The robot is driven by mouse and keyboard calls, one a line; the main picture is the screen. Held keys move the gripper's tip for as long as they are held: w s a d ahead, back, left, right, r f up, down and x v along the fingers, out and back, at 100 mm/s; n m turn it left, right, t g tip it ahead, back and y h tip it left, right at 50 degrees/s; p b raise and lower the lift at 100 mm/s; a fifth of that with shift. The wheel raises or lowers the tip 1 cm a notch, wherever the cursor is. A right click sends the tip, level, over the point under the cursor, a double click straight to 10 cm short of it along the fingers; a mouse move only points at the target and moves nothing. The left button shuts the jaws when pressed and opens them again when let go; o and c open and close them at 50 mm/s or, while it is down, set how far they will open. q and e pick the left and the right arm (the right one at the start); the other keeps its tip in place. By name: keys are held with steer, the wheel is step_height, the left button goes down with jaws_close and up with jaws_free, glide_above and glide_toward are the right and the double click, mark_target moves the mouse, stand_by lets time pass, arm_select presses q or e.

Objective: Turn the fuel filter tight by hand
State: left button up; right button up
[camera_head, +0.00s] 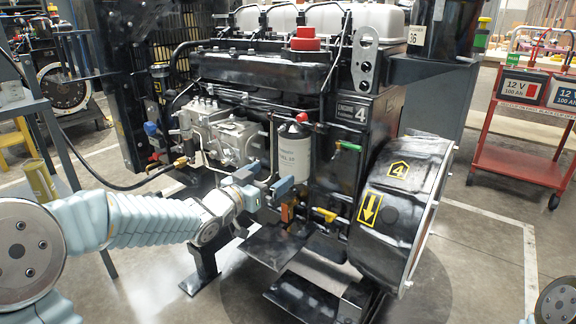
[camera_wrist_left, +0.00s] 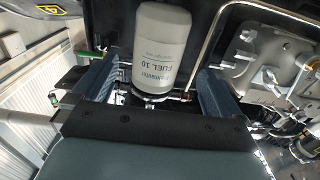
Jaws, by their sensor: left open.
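The fuel filter (camera_head: 294,152) is a white upright canister with a dark top, mounted on the front side of the black engine. In the left wrist view the fuel filter (camera_wrist_left: 163,45) appears upside down with its "FUEL 10" label readable. My left gripper (camera_head: 268,178) is open just in front of the filter's lower part. In the left wrist view its two blue fingers (camera_wrist_left: 160,85) stand on either side of the filter, with visible gaps. I cannot tell how deep the filter sits between them. My right gripper is out of view.
The engine (camera_head: 335,100) carries a grey pump (camera_head: 232,140) left of the filter, and green (camera_head: 348,146) and yellow (camera_head: 325,214) handles to the right. A black flywheel housing (camera_head: 402,205) juts out at right. A red cart (camera_head: 518,150) stands farther right, past open floor.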

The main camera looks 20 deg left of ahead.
mark_target(285, 166)
arm_select(q)
steer(key=x, duration=0.4)
steer(key=p+x, duration=0.1)
steer(key=x, duration=0.2)
steer(key=shift+w+d, duration=0.15)
steer(key=shift+w, duration=0.1)
steer(key=shift+p+x, duration=0.6)
steer(key=shift+x, duration=0.65)
steer(key=shift+f+b, duration=0.1)
steer(key=shift+b, duration=0.3)
steer(key=c, duration=1.2)
